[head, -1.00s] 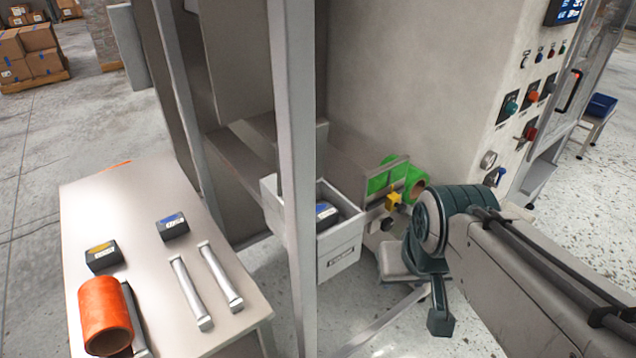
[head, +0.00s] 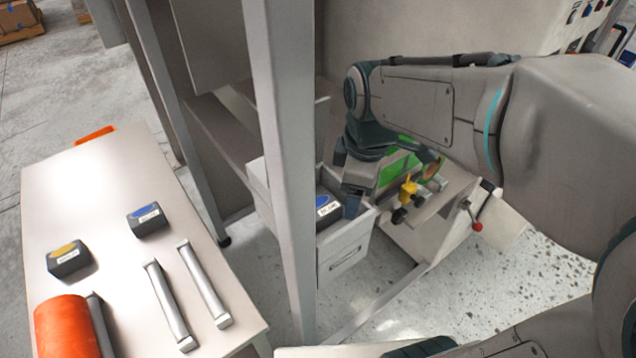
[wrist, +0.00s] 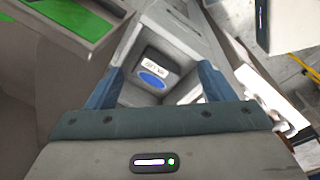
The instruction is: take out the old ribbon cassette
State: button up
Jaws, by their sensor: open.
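A dark ribbon cassette with a blue oval and a white label (head: 327,206) lies in an open grey-white box (head: 345,250) beside the machine. In the wrist view the cassette (wrist: 153,78) sits between and beyond my finger tips, inside the box (wrist: 190,42). My gripper (head: 352,200) is open and empty over the right side of the box. Its two blue fingers (wrist: 160,85) stand apart in the wrist view. My arm and a grey post hide part of the box. I cannot tell whether this cassette is the old one.
A side table (head: 110,230) holds a blue-marked cassette (head: 148,220), a yellow-marked cassette (head: 68,259), an orange roll (head: 68,328) and silver bars (head: 204,287). An upright post (head: 283,150) stands left of the box.

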aim_at(320, 206)
jog(key=w+a+f+n, duration=0.1)
jog(key=n, duration=0.1)
jog(key=w+a+f+n+g, duration=0.1)
jog(key=a+n, duration=0.1)
jog(key=n, duration=0.1)
jog(key=w+a+f+n+b, duration=0.1)
jog(key=w+a+n, duration=0.1)
jog(key=n, duration=0.1)
jog(key=shift+f, duration=0.4)
jog(key=shift+w+a+f+n+g, duration=0.25)
jog(key=shift+a+f+n+g, duration=0.15)
jog(key=shift+n, duration=0.6)
jog(key=shift+a+f, duration=0.1)
jog(key=shift+f, duration=0.45)
jog(key=shift+w+f+p, duration=0.2)
jog(key=shift+f+p, duration=0.3)
jog(key=shift+f, duration=2.65)
jog(key=c, duration=1.1)
